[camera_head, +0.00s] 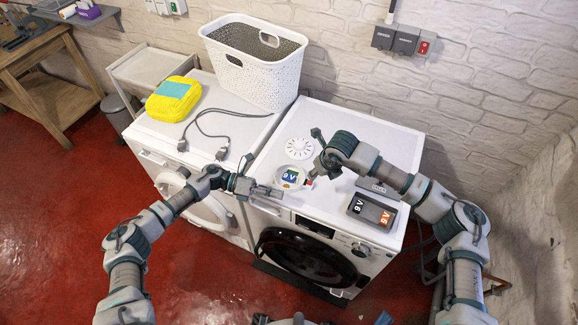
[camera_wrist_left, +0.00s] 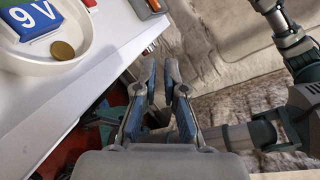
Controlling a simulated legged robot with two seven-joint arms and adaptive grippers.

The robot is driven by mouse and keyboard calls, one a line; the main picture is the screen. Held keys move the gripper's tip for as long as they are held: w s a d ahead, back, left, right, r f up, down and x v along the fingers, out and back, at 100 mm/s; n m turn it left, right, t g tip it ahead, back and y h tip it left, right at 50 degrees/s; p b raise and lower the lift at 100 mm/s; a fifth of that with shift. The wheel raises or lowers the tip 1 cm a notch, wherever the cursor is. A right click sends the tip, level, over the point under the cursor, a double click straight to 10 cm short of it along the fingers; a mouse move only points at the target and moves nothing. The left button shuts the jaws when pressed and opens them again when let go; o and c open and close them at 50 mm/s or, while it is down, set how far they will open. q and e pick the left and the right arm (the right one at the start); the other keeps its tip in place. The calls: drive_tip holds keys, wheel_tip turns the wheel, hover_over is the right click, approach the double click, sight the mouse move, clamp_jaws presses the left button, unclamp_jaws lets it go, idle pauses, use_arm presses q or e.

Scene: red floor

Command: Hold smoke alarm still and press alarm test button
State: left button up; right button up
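The round white smoke alarm (camera_head: 299,148) with radial slots lies on the white washing machine's top, toward the back. A shallow round white dish (camera_head: 279,184) sits in front of it, with a blue 9V battery (camera_head: 290,176) in it. The left wrist view shows this dish (camera_wrist_left: 65,68) with the battery (camera_wrist_left: 30,20) and a coin (camera_wrist_left: 62,50). My left gripper (camera_head: 274,192) is beside the dish's front left, its fingers nearly together and empty (camera_wrist_left: 161,62). My right gripper (camera_head: 316,170) is close to the dish and alarm; its fingertips are not clear.
A dark box (camera_head: 371,212) marked 9V lies at the machine's front right. On the left machine are a yellow case (camera_head: 173,99), a white basket (camera_head: 254,75) and a grey cable (camera_head: 212,125). Brick walls stand behind and right. The left machine's front top is mostly clear.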

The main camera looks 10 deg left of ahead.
use_arm(q)
drive_tip(key=s+d+r+m+g+y, duration=0.1)
drive_tip(key=s+d+m+g+y, duration=0.4)
drive_tip(key=m, duration=0.3)
drive_tip(key=m+t+y, duration=1)
drive_tip(key=m+y, duration=0.1)
drive_tip(key=y, duration=0.3)
approach(278, 183)
drive_tip(key=x, duration=0.9)
drive_tip(key=shift+w+f, duration=0.15)
drive_tip(key=shift+w, duration=0.05)
use_arm(e)
drive_tip(key=shift+a, duration=0.15)
use_arm(q)
drive_tip(key=shift+a, duration=0.1)
clamp_jaws()
use_arm(e)
clamp_jaws()
